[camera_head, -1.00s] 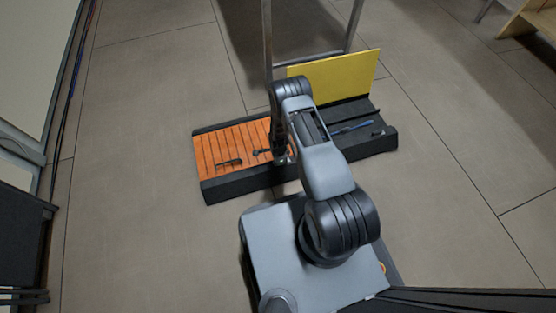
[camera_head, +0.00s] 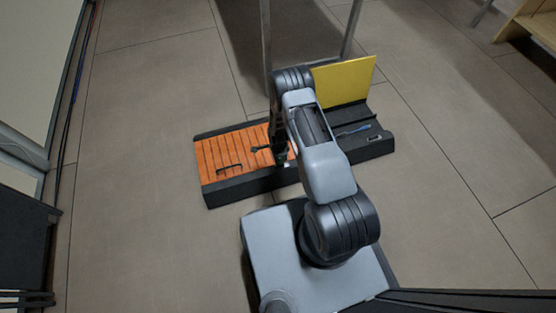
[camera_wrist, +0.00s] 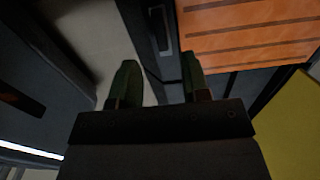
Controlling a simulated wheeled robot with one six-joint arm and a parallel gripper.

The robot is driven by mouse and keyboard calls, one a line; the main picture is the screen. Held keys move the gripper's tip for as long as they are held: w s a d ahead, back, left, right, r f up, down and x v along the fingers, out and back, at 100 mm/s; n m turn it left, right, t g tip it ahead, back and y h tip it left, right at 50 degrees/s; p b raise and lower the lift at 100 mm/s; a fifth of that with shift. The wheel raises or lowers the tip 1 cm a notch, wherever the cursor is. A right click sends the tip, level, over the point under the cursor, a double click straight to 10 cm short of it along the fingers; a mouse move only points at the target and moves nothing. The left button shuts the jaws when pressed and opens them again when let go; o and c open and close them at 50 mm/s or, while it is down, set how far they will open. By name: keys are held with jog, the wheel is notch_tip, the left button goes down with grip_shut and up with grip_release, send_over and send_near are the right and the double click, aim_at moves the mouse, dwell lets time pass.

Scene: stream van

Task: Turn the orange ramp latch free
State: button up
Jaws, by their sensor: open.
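The orange slatted ramp panel (camera_head: 212,153) lies flat in the left part of a low black box on the floor. A dark handle (camera_head: 229,169) sits near its front edge. A small dark fitting (camera_head: 258,149), perhaps the latch, shows near my gripper (camera_head: 284,160), which points down at the panel's right end. In the wrist view my gripper (camera_wrist: 160,85) is open, with nothing seen between its fingers. A dark strip with a slotted fitting (camera_wrist: 161,30) lies beyond the fingers, beside the orange panel (camera_wrist: 245,32). Whether any finger touches the latch cannot be told.
A yellow panel (camera_head: 344,82) stands raised at the back of the black box (camera_head: 245,188). The open right part holds a blue item (camera_head: 352,130). Metal posts (camera_head: 347,33) rise behind. A wooden piece (camera_head: 535,25) stands far right.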

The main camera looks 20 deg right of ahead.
notch_tip(320, 180, up, 6)
jog(key=p, duration=0.2)
jog(key=shift+r, duration=0.2)
dwell(0.4)
notch_tip(320, 180, up, 39)
jog(key=w+n+t+p, duration=0.15)
jog(key=n+p, duration=0.55)
jog(key=p, duration=0.8)
jog(key=s+r+n+p, duration=0.3)
jog(key=s+r+p, duration=0.3)
jog(key=r, duration=0.6)
jog(key=s+r+n+t+p, duration=0.1)
jog(key=s+r+n+p, duration=0.3)
jog(key=r, duration=0.9)
jog(key=s+a+r+n+t+p, duration=0.1)
jog(key=s+r+n+p, duration=0.3)
jog(key=s+r+p, duration=0.4)
notch_tip(320, 180, up, 5)
jog(key=shift+r, duration=0.1)
jog(key=shift+s, duration=0.15)
jog(key=shift+c, duration=0.3)
